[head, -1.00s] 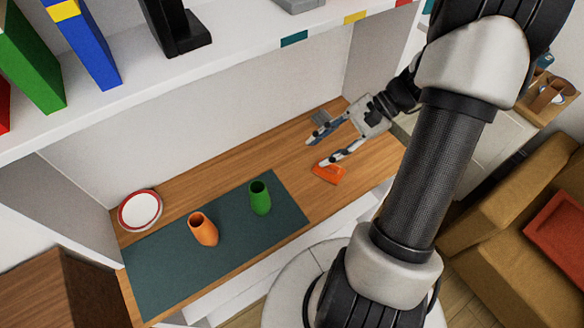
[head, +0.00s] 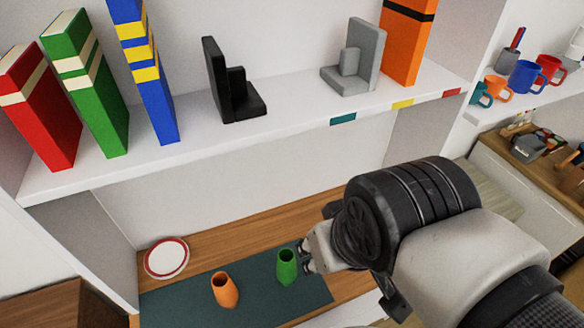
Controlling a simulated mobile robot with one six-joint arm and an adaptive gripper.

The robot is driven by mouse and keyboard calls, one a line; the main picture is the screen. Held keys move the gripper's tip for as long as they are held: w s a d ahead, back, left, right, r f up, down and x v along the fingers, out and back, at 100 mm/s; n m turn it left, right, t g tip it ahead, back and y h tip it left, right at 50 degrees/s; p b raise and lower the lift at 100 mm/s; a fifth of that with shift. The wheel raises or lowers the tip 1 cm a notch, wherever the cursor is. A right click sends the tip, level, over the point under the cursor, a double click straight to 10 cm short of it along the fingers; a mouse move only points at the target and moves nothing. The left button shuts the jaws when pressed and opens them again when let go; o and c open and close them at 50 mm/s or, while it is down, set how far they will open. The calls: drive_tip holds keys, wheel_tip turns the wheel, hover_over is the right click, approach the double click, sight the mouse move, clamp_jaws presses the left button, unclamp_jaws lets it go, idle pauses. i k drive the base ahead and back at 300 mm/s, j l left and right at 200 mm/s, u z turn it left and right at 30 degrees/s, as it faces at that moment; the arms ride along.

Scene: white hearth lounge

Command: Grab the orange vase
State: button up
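The orange vase (head: 225,290) stands upright on the dark green mat (head: 180,308), with its open mouth facing up. The green vase (head: 287,267) stands upright on the same mat, to the right of the orange vase. My gripper (head: 305,262) is low at the right side of the green vase, apart from the orange vase. My own arm covers much of the gripper, so its finger opening and any contact with the green vase cannot be told.
A white plate with a red rim (head: 166,258) lies left of the vases on the wooden surface (head: 215,232). The shelf (head: 280,117) above holds books, a black bookend (head: 232,85) and a grey bookend (head: 355,60). Mugs (head: 525,77) stand at far right.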

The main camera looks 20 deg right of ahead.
sight(226, 294)
drive_tip(key=k+j+z, duration=0.1)
drive_tip(key=j, duration=0.3)
drive_tip(key=k+j+z, duration=0.1)
drive_tip(key=j, duration=0.25)
drive_tip(key=k+j+z, duration=0.15)
drive_tip(key=j, duration=0.2)
drive_tip(key=k+j+z, duration=0.1)
drive_tip(key=j, duration=0.25)
drive_tip(key=k+j, duration=0.05)
drive_tip(key=k, duration=0.05)
